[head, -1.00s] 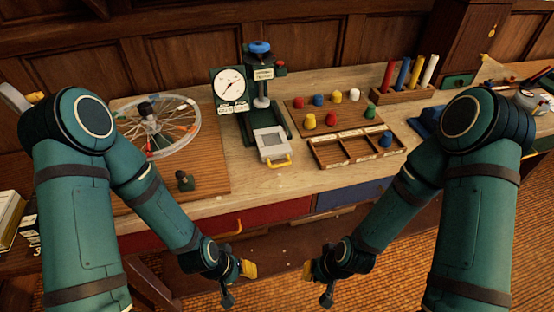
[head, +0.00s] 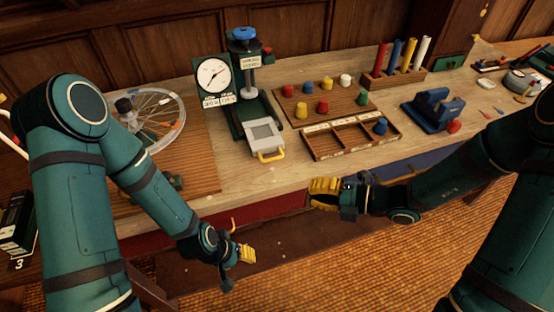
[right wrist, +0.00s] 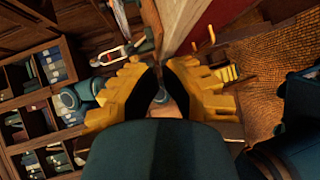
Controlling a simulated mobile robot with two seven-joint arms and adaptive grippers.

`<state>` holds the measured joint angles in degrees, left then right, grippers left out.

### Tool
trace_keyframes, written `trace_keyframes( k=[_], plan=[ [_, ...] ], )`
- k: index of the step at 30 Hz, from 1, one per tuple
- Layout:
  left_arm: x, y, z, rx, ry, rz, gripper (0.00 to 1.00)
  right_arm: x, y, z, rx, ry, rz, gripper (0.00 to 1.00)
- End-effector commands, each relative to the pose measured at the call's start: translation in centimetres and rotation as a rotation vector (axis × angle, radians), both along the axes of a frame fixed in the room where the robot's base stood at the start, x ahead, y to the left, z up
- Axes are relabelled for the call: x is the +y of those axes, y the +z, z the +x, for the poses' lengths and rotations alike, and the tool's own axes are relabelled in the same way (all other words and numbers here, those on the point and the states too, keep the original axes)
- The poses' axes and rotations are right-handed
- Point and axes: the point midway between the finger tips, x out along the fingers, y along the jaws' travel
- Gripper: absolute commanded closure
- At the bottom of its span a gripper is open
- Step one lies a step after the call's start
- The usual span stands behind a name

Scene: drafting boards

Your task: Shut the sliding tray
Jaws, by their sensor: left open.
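The sliding tray (head: 262,134), light grey with a yellow handle (head: 271,156), sticks out at the front of a dark green press (head: 237,113) on the bench. My right gripper (head: 322,192) is in front of the bench's front edge, to the right of the tray and nearer to me, apart from it. In the right wrist view my right gripper (right wrist: 160,92) has its yellow fingers spread with nothing between them. My left gripper (head: 243,252) is low in front of the bench, below the tray in the picture, open and empty.
A dial gauge (head: 213,75) stands left of the press, and a spoked wheel (head: 155,120) lies farther left. A wooden compartment box (head: 320,153) and a board of coloured pegs (head: 302,120) are on the right. The bench just before the handle is clear.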

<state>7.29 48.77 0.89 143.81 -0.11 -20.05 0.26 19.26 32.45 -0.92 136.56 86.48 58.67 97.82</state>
Motion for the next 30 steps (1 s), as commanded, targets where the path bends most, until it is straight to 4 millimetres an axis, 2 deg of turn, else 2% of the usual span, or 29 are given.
trace_keyframes(
  k=[3, 8, 23, 30],
  plan=[
    [0.0, -0.1, 0.0, 0.000, 0.000, 0.000, 0.55, -0.8, 1.4, 1.5, 0.052, -0.090, 0.091, 1.00],
    [0.0, -0.4, 0.0, -0.001, 0.000, 0.000, 0.55, -0.1, 1.6, 2.2, 0.067, -0.109, 0.116, 1.00],
    [0.1, -2.8, 0.5, -0.012, 0.002, 0.003, 0.55, 8.1, 0.0, 5.9, 0.065, -0.103, 0.111, 1.00],
    [0.1, -3.5, 0.7, -0.017, 0.003, 0.003, 0.55, 9.0, -0.6, 8.8, 0.065, -0.106, 0.110, 1.00]
  ],
)
